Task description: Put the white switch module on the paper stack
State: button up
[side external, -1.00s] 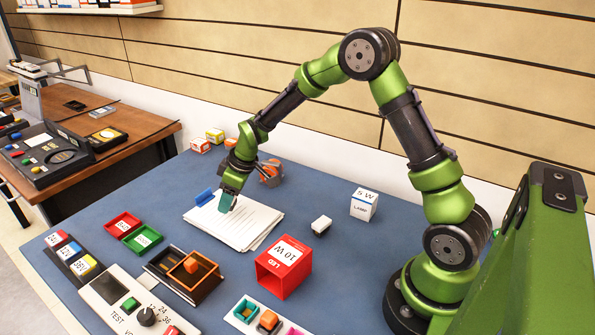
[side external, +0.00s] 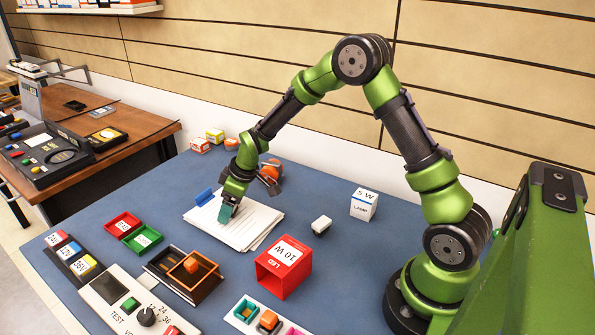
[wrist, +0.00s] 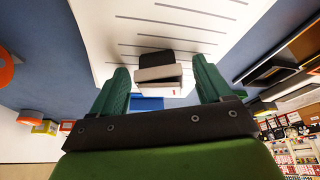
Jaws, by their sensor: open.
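The paper stack (side external: 248,226) is a pile of lined white sheets on the blue table, with a blue clip (side external: 204,196) at its far-left edge. My gripper (side external: 226,213) is over the stack with its fingertips low. In the wrist view, my gripper (wrist: 160,85) is open around a small white-and-black module (wrist: 157,75), with a gap on each side. That module appears against the paper; whether it touches it is unclear. It is hidden by the fingers in the side view. Another small white block with a dark base (side external: 321,224) stands on the table right of the stack.
A white lamp box (side external: 363,204) is at right; an orange item (side external: 270,173) is behind my gripper.

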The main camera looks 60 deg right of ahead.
jog(key=v, duration=1.1)
jog(key=s+a+r+m+t, duration=0.1)
jog(key=s+r+m, duration=0.3)
jog(key=s, duration=0.7)
jog(key=s+a+r+m+t, duration=0.2)
jog(key=s+a+r+m, duration=0.2)
jog(key=s+r, duration=0.4)
jog(key=s, duration=0.4)
jog(key=shift+a, duration=0.25)
